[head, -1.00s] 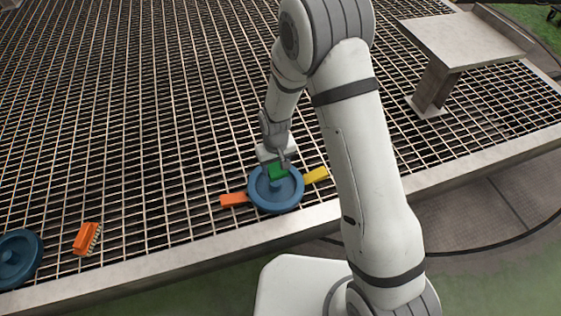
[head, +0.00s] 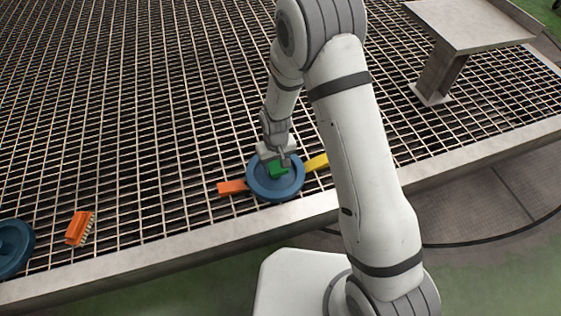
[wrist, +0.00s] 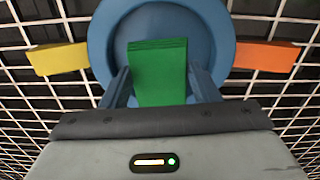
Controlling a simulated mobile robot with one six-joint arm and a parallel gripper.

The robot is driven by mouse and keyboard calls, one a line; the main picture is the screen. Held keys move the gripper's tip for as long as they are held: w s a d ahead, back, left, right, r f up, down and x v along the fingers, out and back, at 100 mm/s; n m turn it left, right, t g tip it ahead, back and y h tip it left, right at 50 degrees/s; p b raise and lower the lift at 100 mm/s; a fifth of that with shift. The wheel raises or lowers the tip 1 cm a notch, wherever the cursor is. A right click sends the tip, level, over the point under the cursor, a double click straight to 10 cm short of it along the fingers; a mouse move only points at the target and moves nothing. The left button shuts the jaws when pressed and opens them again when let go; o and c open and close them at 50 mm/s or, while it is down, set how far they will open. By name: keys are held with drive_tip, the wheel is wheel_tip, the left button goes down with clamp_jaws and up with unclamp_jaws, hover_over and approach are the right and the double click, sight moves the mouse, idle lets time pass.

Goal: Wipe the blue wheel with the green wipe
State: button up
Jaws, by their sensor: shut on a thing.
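A blue wheel (head: 287,189) lies flat on the metal grating in the head view, and its rim (wrist: 215,30) fills the top middle of the wrist view. My gripper (head: 279,164) is over the wheel and shut on the green wipe (wrist: 158,62). The wheel's hub is mostly hidden behind the wipe and gripper.
An orange block (head: 232,187) and a yellow block (head: 317,162) sit at the wheel's sides. An orange brush (head: 77,228) and a second blue wheel (head: 14,247) lie to the left. A metal stand (head: 440,75) is at the right. The grating (head: 130,110) behind is free.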

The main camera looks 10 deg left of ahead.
drive_tip(key=shift+f+b, duration=0.45)
drive_tip(key=shift+f, duration=0.2)
idle(0.4)
drive_tip(key=shift+s+d, duration=0.1)
